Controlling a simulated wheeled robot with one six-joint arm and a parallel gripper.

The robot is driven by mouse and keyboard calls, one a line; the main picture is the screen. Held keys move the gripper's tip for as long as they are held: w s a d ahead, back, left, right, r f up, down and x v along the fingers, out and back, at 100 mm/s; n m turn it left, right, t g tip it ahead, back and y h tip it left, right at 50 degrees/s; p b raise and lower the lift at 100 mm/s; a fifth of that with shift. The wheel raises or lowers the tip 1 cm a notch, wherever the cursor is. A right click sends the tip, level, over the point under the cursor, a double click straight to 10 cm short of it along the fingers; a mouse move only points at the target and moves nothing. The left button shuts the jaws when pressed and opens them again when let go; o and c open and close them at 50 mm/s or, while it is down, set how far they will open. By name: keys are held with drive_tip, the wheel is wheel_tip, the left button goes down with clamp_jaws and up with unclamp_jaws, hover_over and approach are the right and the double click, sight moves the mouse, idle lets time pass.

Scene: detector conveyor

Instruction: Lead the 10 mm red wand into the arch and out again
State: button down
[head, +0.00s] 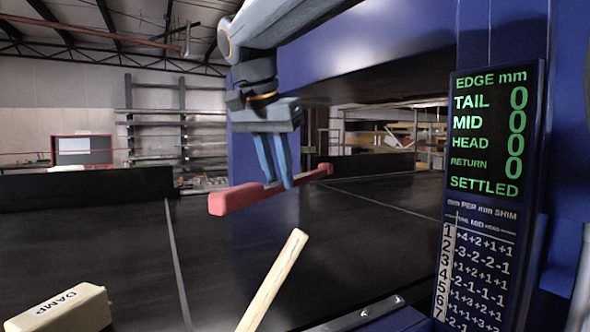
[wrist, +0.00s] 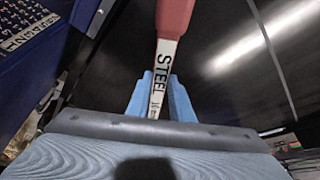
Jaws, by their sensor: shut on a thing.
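The red wand (head: 245,198) is a long bar with thicker ends, held roughly level above the black belt. My gripper (head: 278,184) points down and is shut on the wand's thin middle. In the wrist view the wand shows a red end (wrist: 175,18) and a pale face marked "STEEL" with partly hidden print below, between the blue fingers of my gripper (wrist: 159,82). The blue arch (head: 380,38) spans the belt. The wand's far end points toward its opening; I cannot tell whether the tip is inside.
A display panel (head: 490,130) on the arch's right post reads zeros for TAIL, MID, HEAD and RETURN, and SETTLED, above a shim table. A pale block (head: 62,312) lies at front left. A pale wooden stick (head: 272,285) rises at front centre. The belt (head: 115,240) is otherwise clear.

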drive_tip(key=s+a+p, duration=0.2)
drive_tip(key=s+a, duration=0.2)
drive_tip(key=a, duration=0.6)
drive_tip(key=s+a+p, duration=0.2)
drive_tip(key=s+a, duration=0.2)
drive_tip(key=a, duration=0.6)
drive_tip(key=shift+s+a, duration=0.15)
drive_tip(key=shift+s, duration=0.1)
